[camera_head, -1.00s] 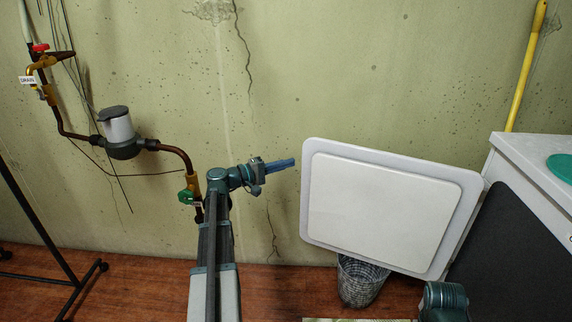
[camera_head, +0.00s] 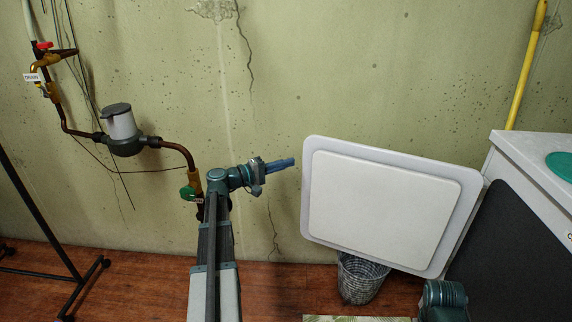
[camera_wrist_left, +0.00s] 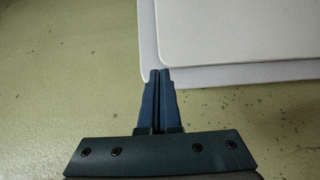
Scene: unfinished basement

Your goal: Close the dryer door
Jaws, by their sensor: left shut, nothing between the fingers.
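The white dryer door (camera_head: 385,205) stands swung open in the head view, its flat panel facing me, beside the dryer (camera_head: 520,230) at the right. My left gripper (camera_head: 292,162) is shut and empty, pointing right, with its tips very near the door's left edge. In the left wrist view the closed fingertips (camera_wrist_left: 160,72) overlap the corner of the door (camera_wrist_left: 240,35); I cannot tell whether they touch it. Part of my right arm shows at the bottom right of the head view, but its gripper is out of view.
A wire basket (camera_head: 360,280) stands on the floor under the door. A concrete wall (camera_head: 330,80) is behind. Pipes with a meter (camera_head: 121,130) run along the wall at left, near a black rack (camera_head: 40,225). A teal item (camera_head: 562,166) lies on the dryer top.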

